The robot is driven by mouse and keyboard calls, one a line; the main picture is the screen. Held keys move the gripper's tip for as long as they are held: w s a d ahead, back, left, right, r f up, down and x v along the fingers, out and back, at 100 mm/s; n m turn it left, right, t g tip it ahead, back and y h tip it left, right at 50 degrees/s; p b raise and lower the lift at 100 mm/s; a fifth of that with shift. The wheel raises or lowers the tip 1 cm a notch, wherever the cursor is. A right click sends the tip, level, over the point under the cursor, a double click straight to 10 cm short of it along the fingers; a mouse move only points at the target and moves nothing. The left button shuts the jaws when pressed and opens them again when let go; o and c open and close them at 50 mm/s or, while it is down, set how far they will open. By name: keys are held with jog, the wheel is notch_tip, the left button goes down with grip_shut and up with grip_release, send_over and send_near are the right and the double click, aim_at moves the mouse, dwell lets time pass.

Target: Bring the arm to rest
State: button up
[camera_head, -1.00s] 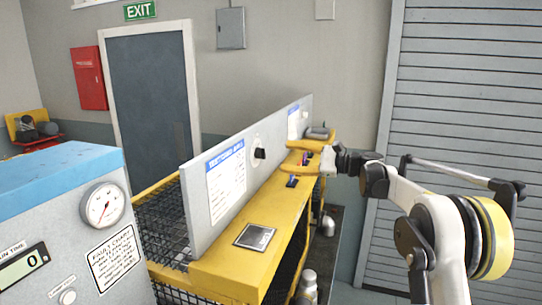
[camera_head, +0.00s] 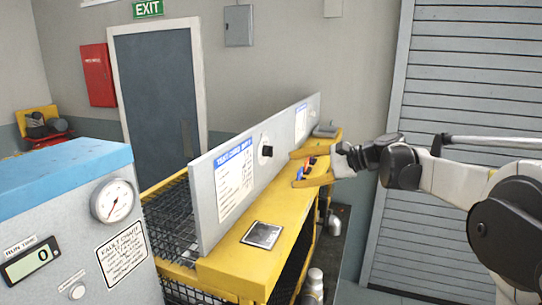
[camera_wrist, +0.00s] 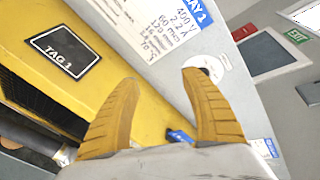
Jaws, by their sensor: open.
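My gripper (camera_head: 297,168) is at the right end of the yellow bench (camera_head: 240,270), in front of the grey upright panel (camera_head: 225,185). Its two yellow fingers are apart, with nothing held between the tips. A small blue part (camera_wrist: 180,136) shows low between the fingers. In the head view small red and blue parts show between or behind the fingers; how close they are I cannot tell. My arm reaches in from the right.
A blue-topped cabinet (camera_head: 60,180) with a gauge (camera_head: 113,201) stands at the front left. A dark tag plate (camera_head: 262,235) lies on the bench top. A grey door (camera_head: 155,105) and red box (camera_head: 98,75) are behind. A shutter (camera_head: 480,70) stands behind my arm.

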jog(key=s+d+f+n+h, duration=0.1)
jog(key=s+f+n+h, duration=0.25)
jog(key=s, duration=0.75)
jog(key=s+d+f+n+h, duration=0.2)
jog(key=s+f+h, duration=0.2)
jog(key=s, duration=0.7)
jog(key=s+d+f+n+t+h, duration=0.1)
jog(key=s+d+f+n+h, duration=0.15)
jog(key=s+d+f, duration=0.35)
jog(key=s+d+f+n+h, duration=0.1)
jog(key=s+f+n+h, duration=0.2)
jog(key=s, duration=0.6)
notch_tip(320, 180, down, 24)
jog(key=b, duration=2.3)
jog(key=shift+w+d+r+y, duration=0.15)
jog(key=shift+w+r+y, duration=0.15)
jog(key=shift+y, duration=0.1)
